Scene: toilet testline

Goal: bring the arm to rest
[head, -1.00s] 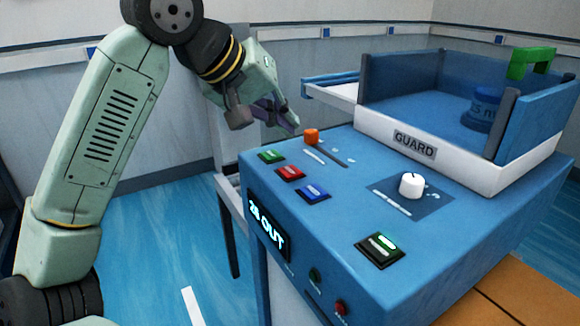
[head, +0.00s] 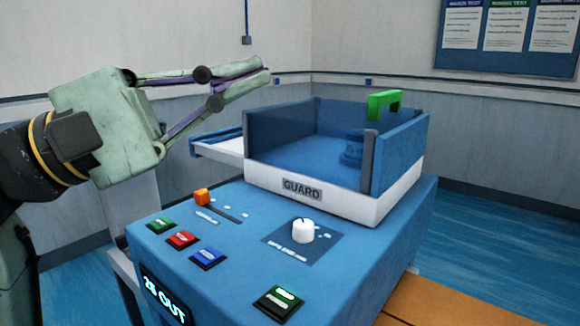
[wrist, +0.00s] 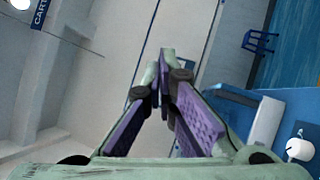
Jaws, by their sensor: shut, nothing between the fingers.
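My gripper (head: 262,78) is at the upper left of the head view, raised above the back left of the blue test console (head: 240,238). Its fingers point right and slightly up, and they are shut and empty. In the wrist view the purple-padded fingers (wrist: 165,62) come together at their tips with nothing between them. The gripper appears to touch nothing. My forearm enters from the left edge of the head view.
The console carries an orange slider (head: 202,197), a white knob (head: 303,230), several push buttons and a display. A walled guard tray (head: 385,205) with a green handle (head: 384,104) holds a blue cylinder (head: 353,150). A notice board (head: 508,38) hangs behind. Blue floor lies right.

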